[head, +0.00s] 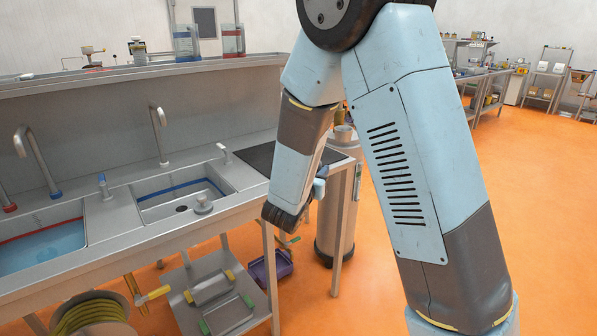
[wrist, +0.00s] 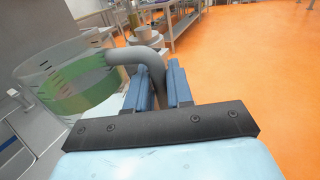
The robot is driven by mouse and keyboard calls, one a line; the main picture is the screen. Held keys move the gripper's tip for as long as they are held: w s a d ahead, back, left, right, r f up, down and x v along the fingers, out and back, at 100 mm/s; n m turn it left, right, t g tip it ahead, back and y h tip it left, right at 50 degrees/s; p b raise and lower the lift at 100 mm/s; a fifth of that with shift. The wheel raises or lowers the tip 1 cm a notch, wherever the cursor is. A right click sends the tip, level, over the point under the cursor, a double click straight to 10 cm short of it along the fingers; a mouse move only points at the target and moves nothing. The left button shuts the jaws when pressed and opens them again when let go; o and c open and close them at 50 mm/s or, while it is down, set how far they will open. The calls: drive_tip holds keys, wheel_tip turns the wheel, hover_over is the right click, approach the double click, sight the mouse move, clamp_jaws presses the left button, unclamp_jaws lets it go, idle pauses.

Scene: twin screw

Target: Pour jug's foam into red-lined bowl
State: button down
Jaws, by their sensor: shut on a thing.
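The jug (wrist: 62,88) shows at the left of the wrist view, clear-walled with dark marks and a green band around it. Its grey curved handle (wrist: 128,56) runs between the blue fingers of my gripper (wrist: 160,70), which is shut on it. I cannot make out foam inside the jug. In the head view my gripper (head: 319,187) is partly hidden by my own arm, right of the sink bench, and the jug is hidden. The red-lined bowl (head: 40,238) is the left sink basin, with a red line near its rim and blue liquid inside.
A blue-lined basin (head: 180,190) lies between the red-lined bowl and my arm. Taps (head: 158,130) rise behind both basins. A dark mat (head: 262,158) covers the bench's right end. A grey cylinder (head: 338,215) stands beyond my gripper. Orange floor is open at right.

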drive_tip(key=w+d+f+n+t+y, duration=0.1)
drive_tip(key=w+d+f+n+y, duration=0.1)
drive_tip(key=w+d+f, duration=0.7)
drive_tip(key=d+f+y, duration=0.1)
drive_tip(key=d, duration=0.2)
drive_tip(key=shift+w+d+y, duration=0.3)
drive_tip(key=shift+w, duration=0.1)
drive_tip(key=shift+s, duration=0.15)
